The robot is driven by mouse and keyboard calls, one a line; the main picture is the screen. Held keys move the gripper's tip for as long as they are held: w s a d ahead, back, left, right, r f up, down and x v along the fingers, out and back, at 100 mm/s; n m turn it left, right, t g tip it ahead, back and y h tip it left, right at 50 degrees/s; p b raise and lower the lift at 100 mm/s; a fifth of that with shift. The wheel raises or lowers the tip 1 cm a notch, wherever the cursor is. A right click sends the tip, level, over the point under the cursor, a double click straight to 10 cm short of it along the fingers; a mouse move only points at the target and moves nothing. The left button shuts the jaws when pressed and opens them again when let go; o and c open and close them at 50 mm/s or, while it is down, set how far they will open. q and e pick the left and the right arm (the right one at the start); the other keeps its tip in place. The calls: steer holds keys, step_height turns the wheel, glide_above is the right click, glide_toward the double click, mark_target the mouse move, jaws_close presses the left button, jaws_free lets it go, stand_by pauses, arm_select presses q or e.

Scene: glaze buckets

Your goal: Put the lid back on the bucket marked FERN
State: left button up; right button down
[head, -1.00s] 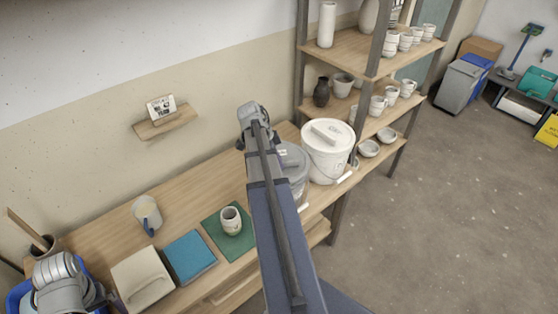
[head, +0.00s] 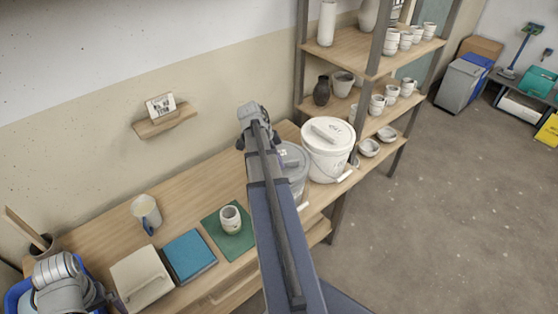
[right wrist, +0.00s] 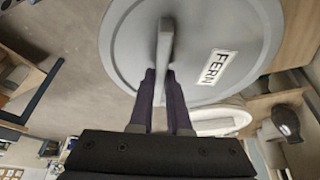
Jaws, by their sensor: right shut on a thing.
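The FERN lid (right wrist: 195,45) is a round grey disc with a bar handle and a white label reading FERN. My right gripper (right wrist: 160,85) is shut on its handle in the right wrist view. In the head view a grey bucket (head: 298,182) stands on the bench, partly behind my right arm. The grey lid (head: 292,157) shows at its top; I cannot tell whether it is seated or just above the rim. My right fingertips are hidden there by my own arm.
A white bucket (head: 328,160) with its lid on stands close right of the grey one. Shelves (head: 350,50) with pots rise behind. On the bench (head: 185,218) are a green mat (head: 240,245) with a cup, a blue book (head: 190,255), a box and a mug.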

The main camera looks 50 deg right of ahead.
steer(key=shift+f, duration=0.15)
stand_by(0.5)
steer(key=shift+c, duration=1.6)
jaws_free()
steer(key=shift+r+p, duration=3.45)
steer(key=shift+r, duration=0.1)
steer(key=shift+c, duration=0.2)
jaws_close()
